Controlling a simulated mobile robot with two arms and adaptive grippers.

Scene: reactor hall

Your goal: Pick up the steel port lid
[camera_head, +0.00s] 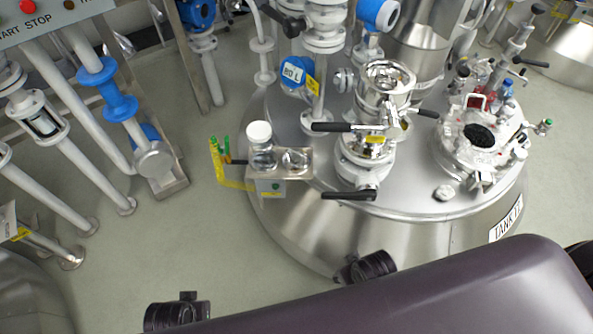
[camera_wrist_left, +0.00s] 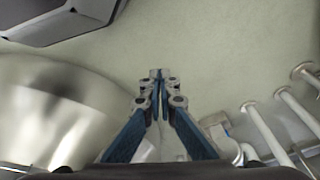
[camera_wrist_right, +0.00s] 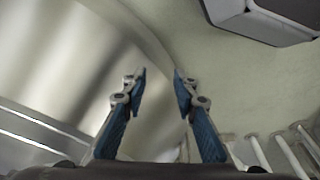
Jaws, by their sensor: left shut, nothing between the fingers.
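On the steel tank (camera_head: 290,225) in the head view, a round port (camera_head: 480,135) with a dark centre sits at the right of the top. A shiny round steel piece (camera_head: 388,78) sits on the middle fitting. I cannot tell for certain which part is the port lid. My left gripper (camera_wrist_left: 157,78) shows in the left wrist view, fingers together and empty, above the floor beside a curved steel surface. My right gripper (camera_wrist_right: 160,78) shows in the right wrist view, fingers apart and empty, over a blurred curved steel surface. Neither gripper's fingers are visible in the head view.
A small bracket (camera_head: 270,185) with a white-capped jar (camera_head: 260,135) and green-tipped items juts from the tank's left side. Black handles (camera_head: 335,127) stick out from the middle fitting. Pipes with a blue valve (camera_head: 118,105) stand at left. Floor (camera_head: 190,225) between is clear.

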